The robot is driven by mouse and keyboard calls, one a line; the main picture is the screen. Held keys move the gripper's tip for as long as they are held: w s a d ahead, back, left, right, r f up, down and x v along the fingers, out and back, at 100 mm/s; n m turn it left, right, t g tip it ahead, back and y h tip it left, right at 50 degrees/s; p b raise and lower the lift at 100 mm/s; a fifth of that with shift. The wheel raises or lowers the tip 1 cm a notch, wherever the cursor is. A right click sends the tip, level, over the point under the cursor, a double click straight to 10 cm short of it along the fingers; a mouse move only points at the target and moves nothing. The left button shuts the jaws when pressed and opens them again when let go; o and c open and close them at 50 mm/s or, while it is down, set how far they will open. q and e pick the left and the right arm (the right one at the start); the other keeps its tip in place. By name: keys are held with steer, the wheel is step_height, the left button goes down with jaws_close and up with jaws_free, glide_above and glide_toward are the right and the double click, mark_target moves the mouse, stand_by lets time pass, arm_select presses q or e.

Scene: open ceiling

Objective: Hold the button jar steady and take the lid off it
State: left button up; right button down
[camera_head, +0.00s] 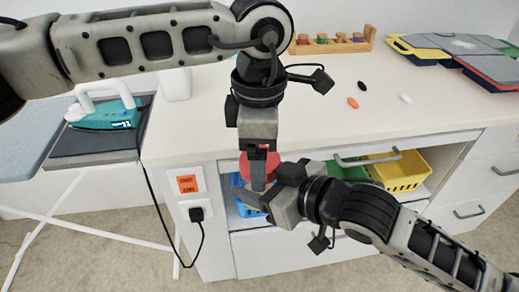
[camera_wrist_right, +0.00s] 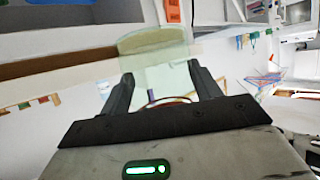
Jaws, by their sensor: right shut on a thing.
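The jar (camera_wrist_right: 155,48) is a pale green, see-through body between the fingers of my right gripper (camera_wrist_right: 158,90) in the right wrist view. My right gripper, also in the head view (camera_head: 262,185), is shut on it. A round red piece (camera_head: 244,166), which looks like the lid, shows in the head view below my left gripper (camera_head: 258,165). My left gripper points down in front of it, and its fingers overlap the red piece. I cannot tell whether they grip it. The jar body is mostly hidden by the grippers in the head view.
Both grippers are in front of the white counter's (camera_head: 330,118) front edge. An open drawer holds a yellow basket (camera_head: 402,172). A teal iron (camera_head: 105,116) stands at left; a cord hangs from the socket (camera_head: 197,213). Small buttons (camera_head: 352,102) lie on the counter, otherwise clear mid-surface.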

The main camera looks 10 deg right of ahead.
arm_select(q)
step_height(320, 180, up, 4)
steer(key=shift+r, duration=0.25)
steer(key=shift+c, duration=0.2)
steer(key=m, duration=0.1)
steer(key=r+m, duration=0.1)
steer(key=m, duration=0.1)
steer(key=shift+r, duration=0.3)
steer(key=m, duration=0.1)
steer(key=r+m, duration=0.1)
steer(key=m, duration=0.1)
steer(key=shift+r, duration=0.25)
steer(key=shift+f+m, duration=0.25)
steer(key=shift+m, duration=0.05)
steer(key=shift+f, duration=3.6)
steer(key=c, duration=1)
steer(key=shift+n, duration=1.4)
steer(key=shift+c, duration=0.2)
